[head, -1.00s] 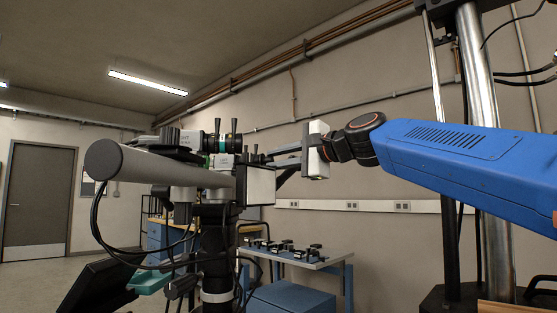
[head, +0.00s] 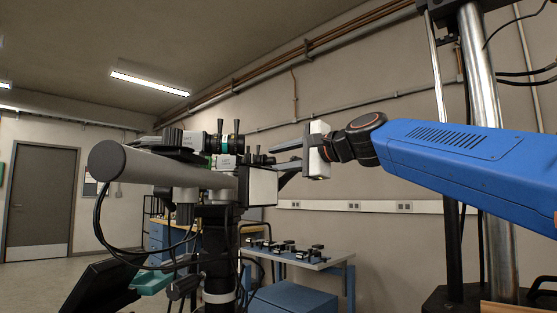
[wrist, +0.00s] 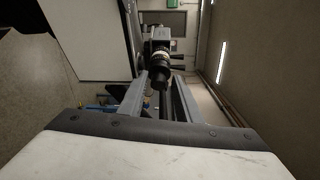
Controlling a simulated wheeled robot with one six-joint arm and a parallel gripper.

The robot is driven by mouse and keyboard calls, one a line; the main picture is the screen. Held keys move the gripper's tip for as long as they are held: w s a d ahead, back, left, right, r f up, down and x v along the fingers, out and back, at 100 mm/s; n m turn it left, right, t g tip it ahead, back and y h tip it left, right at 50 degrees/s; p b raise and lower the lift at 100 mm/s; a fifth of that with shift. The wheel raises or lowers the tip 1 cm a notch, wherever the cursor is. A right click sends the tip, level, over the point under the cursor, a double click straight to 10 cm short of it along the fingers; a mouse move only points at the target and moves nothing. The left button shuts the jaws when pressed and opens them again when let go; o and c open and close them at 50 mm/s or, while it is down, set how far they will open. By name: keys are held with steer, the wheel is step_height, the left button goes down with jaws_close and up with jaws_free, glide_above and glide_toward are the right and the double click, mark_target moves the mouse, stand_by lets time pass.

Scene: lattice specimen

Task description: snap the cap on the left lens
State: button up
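A camera rig carries dark lenses. One lens (head: 222,144) with a green ring stands on the rig left of my gripper in the head view. In the wrist view a lens (wrist: 158,66) with a pale ring and black front shows beyond and between my fingertips. My gripper (head: 276,160) reaches left toward the rig from its white body. In the wrist view my gripper (wrist: 161,78) has its two grey fingers apart, with dark shapes between them. I cannot make out a cap, nor tell whether one is held between the tips. I see no clear contact with the lens.
A pale panel (head: 262,187) on the rig sits just below my fingers; it shows large at upper left in the wrist view (wrist: 88,40). A thick grey tube (head: 160,170) extends left. A low table (head: 325,259) with several small black items stands behind. The wall side looks clear.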

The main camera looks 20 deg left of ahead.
mark_target(274, 161)
steer(key=shift+d+f, duration=0.1)
steer(key=shift+f, duration=0.1)
steer(key=shift+c, duration=0.5)
steer(key=shift+o, duration=0.3)
steer(key=shift+v, duration=1.45)
steer(key=shift+s+d, duration=0.1)
steer(key=shift+d, duration=0.15)
steer(key=o, duration=0.3)
steer(key=shift+s+d, duration=0.1)
steer(key=shift+d, duration=0.2)
steer(key=shift+s+d+r, duration=0.15)
steer(key=shift+d, duration=0.2)
steer(key=v, duration=1.7)
steer(key=shift+d, duration=0.2)
